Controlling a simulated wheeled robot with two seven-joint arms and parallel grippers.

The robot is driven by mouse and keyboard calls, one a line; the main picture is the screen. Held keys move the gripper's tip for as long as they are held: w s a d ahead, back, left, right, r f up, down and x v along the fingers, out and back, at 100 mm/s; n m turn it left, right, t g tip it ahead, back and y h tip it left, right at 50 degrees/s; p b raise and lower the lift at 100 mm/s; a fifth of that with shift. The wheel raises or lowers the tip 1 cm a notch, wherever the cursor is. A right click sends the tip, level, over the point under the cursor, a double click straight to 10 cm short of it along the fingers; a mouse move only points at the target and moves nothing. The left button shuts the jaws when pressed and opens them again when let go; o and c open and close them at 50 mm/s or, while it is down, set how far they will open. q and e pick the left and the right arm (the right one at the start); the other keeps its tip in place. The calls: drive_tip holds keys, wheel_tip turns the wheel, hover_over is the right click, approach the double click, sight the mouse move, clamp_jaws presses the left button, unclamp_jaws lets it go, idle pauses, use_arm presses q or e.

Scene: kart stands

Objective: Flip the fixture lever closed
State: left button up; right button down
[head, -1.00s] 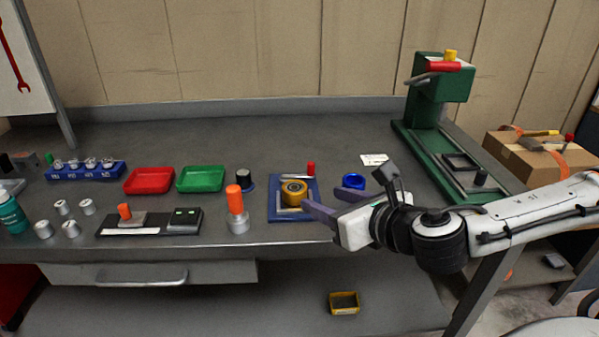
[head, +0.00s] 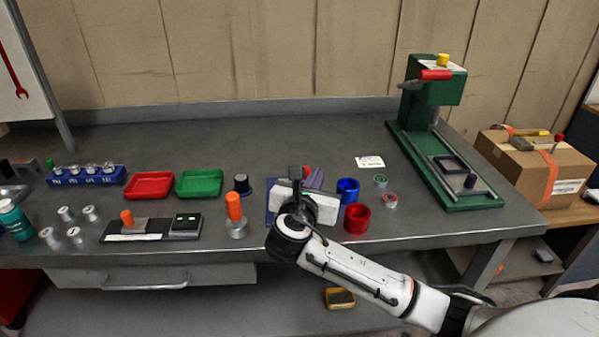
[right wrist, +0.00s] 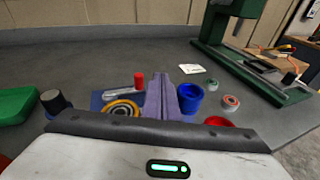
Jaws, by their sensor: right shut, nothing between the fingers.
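The fixture is a blue plate (head: 270,213) on the bench, mostly hidden behind my right gripper in the head view. In the right wrist view, the plate (right wrist: 97,101) holds a gold and dark ring-shaped part (right wrist: 122,108). A silver lever bar (right wrist: 117,95) runs along its back side, with a red handle (right wrist: 139,81) standing at the right end. The handle shows only partly in the head view (head: 306,171). My right gripper (head: 317,178) is shut and empty, its purple fingers (right wrist: 160,95) just right of the red handle. I cannot tell if they touch. My left gripper is out of view.
A blue cup (head: 348,190) and a red cup (head: 357,219) stand close to the right of the gripper. An orange-handled tool (head: 235,214) stands to the left. A green press (head: 440,150) is at the right. The bench behind the fixture is clear.

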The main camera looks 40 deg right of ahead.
drive_tip(key=a, duration=0.3)
drive_tip(key=a+g, duration=0.1)
drive_tip(key=a, duration=0.2)
drive_tip(key=a+g+p, duration=0.1)
drive_tip(key=a, duration=0.2)
drive_tip(key=shift+w+m, duration=0.4)
drive_tip(key=shift+d, duration=0.1)
drive_tip(key=x, duration=1)
drive_tip(key=shift+d, duration=0.1)
